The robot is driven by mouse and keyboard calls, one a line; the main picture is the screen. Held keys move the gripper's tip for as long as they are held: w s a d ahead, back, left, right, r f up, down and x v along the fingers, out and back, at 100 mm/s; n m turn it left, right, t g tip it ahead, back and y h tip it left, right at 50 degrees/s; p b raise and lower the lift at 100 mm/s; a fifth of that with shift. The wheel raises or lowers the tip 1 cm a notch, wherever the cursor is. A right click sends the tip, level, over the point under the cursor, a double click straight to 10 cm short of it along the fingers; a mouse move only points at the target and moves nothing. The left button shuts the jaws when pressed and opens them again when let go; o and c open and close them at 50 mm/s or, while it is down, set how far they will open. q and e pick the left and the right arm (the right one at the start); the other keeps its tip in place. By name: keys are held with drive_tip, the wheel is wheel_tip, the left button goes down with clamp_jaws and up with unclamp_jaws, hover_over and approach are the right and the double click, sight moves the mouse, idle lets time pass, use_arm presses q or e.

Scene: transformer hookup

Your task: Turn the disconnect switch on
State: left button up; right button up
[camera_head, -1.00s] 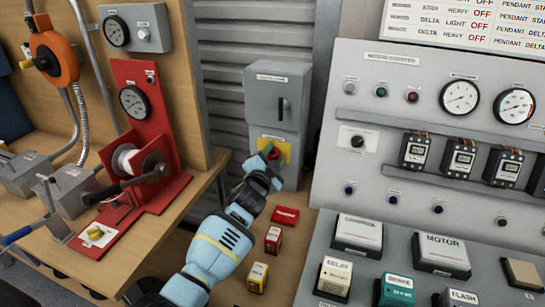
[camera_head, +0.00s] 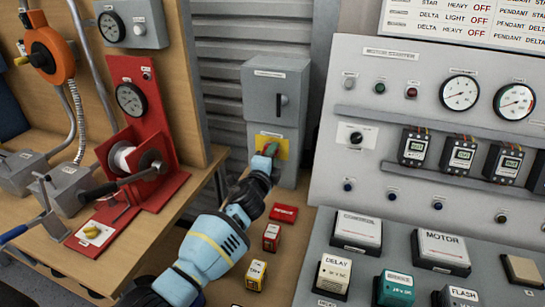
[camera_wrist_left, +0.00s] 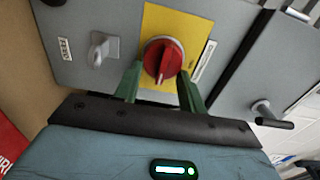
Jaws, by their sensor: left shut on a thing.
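The grey disconnect box (camera_head: 262,95) stands against the corrugated wall in the head view. A yellow plate (camera_head: 283,147) is on its lower front. In the left wrist view, the yellow plate (camera_wrist_left: 190,22) carries a round red rotary knob (camera_wrist_left: 165,58) with a raised grip bar, which points roughly up and down, slightly tilted. My left gripper (camera_head: 268,158) reaches the plate and hides most of the knob in the head view. In the left wrist view, my gripper's green fingers (camera_wrist_left: 160,84) are on both sides of the knob, shut on it. My right gripper is out of view.
A black handle (camera_head: 281,106) is on the box above the plate. A red gauge stand (camera_head: 125,75) is at left. The control panel (camera_head: 350,85) is close on the right. Small red (camera_head: 272,237) and yellow (camera_head: 257,275) boxes lie on the bench near my arm.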

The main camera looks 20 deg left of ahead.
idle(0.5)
use_arm(q)
drive_tip(key=o, duration=1)
drive_tip(key=shift+c, duration=0.2)
drive_tip(key=shift+s, duration=0.1)
drive_tip(key=s+p, duration=0.1)
drive_tip(key=s, duration=0.6)
drive_tip(key=shift+s+a+p, duration=0.15)
drive_tip(key=shift+s+p, duration=0.15)
drive_tip(key=shift+s, duration=0.05)
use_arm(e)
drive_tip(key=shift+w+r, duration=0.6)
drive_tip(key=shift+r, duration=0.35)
use_arm(q)
drive_tip(key=shift+f, duration=0.1)
